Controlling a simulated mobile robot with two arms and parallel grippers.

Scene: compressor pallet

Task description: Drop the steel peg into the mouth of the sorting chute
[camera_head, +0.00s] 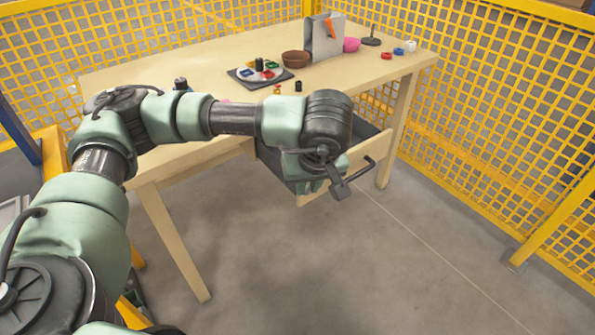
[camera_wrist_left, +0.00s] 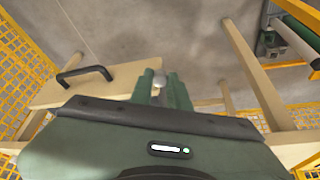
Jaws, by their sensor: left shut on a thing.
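My left gripper (camera_head: 313,186) is low at the front of the table, beside a pulled-out drawer. In the left wrist view its green fingers (camera_wrist_left: 160,92) point away from me, shut on a small pale grey rounded piece (camera_wrist_left: 158,81). This looks like the end of the steel peg; the rest is hidden between the fingers. A tall grey box-like stand with an orange mark (camera_head: 323,40), likely the sorting chute, stands at the back of the tabletop; its mouth cannot be made out. My right gripper is not in view.
The drawer front (camera_head: 358,157) juts out with a dark handle (camera_head: 352,178), also in the wrist view (camera_wrist_left: 85,75). Yellow mesh fencing (camera_head: 500,90) stands behind.

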